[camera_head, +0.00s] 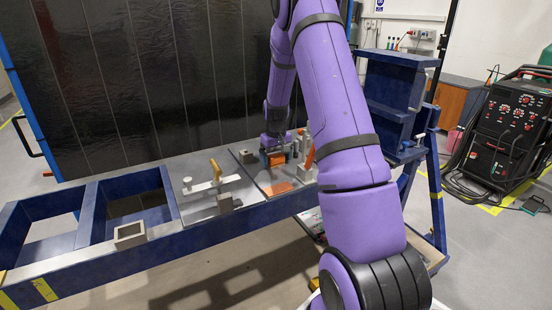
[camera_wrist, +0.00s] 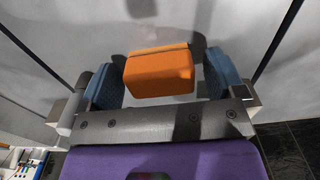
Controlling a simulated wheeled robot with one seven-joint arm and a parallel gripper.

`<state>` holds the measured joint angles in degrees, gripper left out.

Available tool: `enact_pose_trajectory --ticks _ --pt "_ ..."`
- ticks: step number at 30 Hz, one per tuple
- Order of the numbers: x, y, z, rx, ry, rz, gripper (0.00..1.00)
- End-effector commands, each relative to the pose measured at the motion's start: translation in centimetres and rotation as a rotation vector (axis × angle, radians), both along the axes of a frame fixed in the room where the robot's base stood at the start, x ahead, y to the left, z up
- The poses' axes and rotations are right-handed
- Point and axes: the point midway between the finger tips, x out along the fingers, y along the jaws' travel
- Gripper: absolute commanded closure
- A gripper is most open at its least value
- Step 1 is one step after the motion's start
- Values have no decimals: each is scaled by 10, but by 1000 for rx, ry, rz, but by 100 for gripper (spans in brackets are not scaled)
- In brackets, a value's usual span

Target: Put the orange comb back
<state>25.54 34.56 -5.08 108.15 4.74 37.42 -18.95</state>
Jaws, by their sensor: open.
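The orange comb (camera_wrist: 158,72) shows in the wrist view as a blocky orange piece between the two blue fingertips of my gripper (camera_wrist: 163,82). Gaps show on both sides of it, wider on the right. In the head view the orange comb (camera_head: 277,160) is at my gripper (camera_head: 275,153), low over the right part of the jig table. My gripper is open around or just behind it and does not clamp it. What lies under the comb is hard to make out.
A toggle clamp with a yellow handle (camera_head: 215,170) stands on the table to the left. A flat orange patch (camera_head: 278,188) lies in front of my gripper. An orange-handled clamp (camera_head: 309,157) is close on the right. A dark panel (camera_head: 150,80) rises behind.

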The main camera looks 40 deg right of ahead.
Motion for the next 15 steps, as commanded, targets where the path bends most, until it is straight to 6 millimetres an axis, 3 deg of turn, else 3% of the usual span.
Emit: enact_pose_trajectory --ticks 7,15 --pt "1 0 17 -1 -3 0 11" --pt "1 0 70 -2 -4 1 11"
